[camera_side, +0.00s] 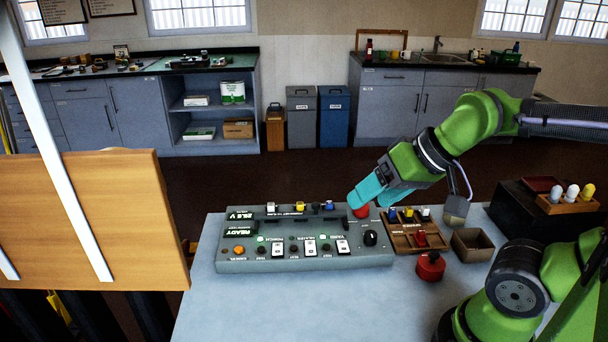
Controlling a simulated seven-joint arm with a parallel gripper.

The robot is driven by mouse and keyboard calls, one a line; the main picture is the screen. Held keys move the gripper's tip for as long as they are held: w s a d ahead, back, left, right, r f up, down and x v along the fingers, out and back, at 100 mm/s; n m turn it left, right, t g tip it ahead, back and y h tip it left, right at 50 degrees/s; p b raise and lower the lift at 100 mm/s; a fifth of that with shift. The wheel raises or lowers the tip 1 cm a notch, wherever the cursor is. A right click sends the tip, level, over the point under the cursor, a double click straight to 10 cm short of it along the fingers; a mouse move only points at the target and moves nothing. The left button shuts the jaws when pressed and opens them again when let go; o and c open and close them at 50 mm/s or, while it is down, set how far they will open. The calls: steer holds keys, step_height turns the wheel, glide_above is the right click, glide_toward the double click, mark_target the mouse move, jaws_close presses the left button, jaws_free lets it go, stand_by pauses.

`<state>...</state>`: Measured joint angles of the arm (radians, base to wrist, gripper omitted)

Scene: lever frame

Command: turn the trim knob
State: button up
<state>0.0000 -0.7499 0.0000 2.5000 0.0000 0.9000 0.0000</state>
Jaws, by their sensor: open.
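A grey control panel (305,262) lies on the table, with lit displays, several switches and small knobs on it. A black knob (370,238) is at its right end; it looks like the trim knob, but I cannot read a label. A red round part (361,211) is at the panel's back right corner. My gripper (357,200), with turquoise fingers, is open just above this red part, behind the black knob and apart from it. I cannot tell whether a finger touches the red part.
A wooden tray (405,241) with small coloured pieces stands right of the panel. A red round object (430,267) and an open brown box (472,245) are near it. A dark case (515,212) is further right. The table's front left (260,310) is clear.

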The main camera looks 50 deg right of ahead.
steer(key=shift+c, duration=0.9)
steer(key=shift+w+d+f, duration=0.1)
steer(key=shift+d+f, duration=0.05)
steer(key=shift+f, duration=0.2)
steer(key=shift+c, duration=0.2)
steer(key=m+g+h, duration=0.2)
steer(key=m+g, duration=0.5)
steer(key=m, duration=0.5)
glide_above(372, 233)
step_height(372, 233, down, 2)
steer(key=f, duration=0.1)
step_height(372, 233, down, 16)
